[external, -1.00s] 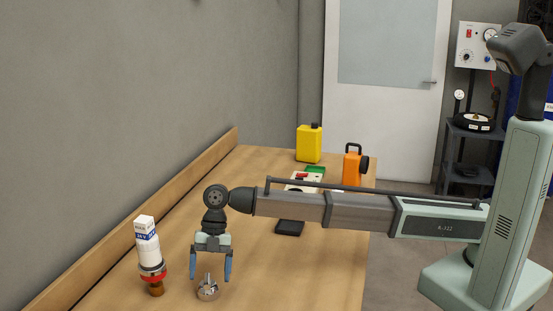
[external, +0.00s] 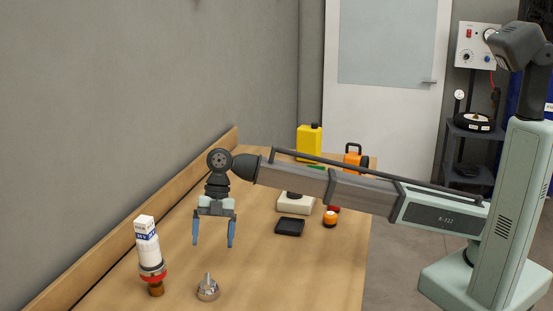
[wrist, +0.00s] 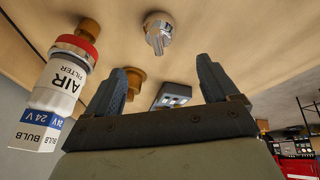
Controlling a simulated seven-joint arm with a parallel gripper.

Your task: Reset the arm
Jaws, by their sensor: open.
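My gripper (external: 213,242) is open and empty, pointing down above the wooden bench. Its two blue fingers show spread apart in the wrist view (wrist: 160,75). A metal knob-like part (external: 208,291) stands on the bench below the gripper, clear of the fingers; it also shows in the wrist view (wrist: 158,35). To the left stands a stack: a white filter (external: 149,252) with a red ring on a brown base, and a small white-and-blue box (external: 146,225) on top. In the wrist view the filter (wrist: 62,80) reads "AIR FILTER" and the box (wrist: 38,132) "24 V BULB".
A black tray (external: 289,228), a pale device (external: 295,207) and an orange-topped jar (external: 330,219) sit behind, near my arm. A yellow can (external: 309,144) and an orange can (external: 352,157) stand farther back. A wooden ledge (external: 130,215) runs along the wall.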

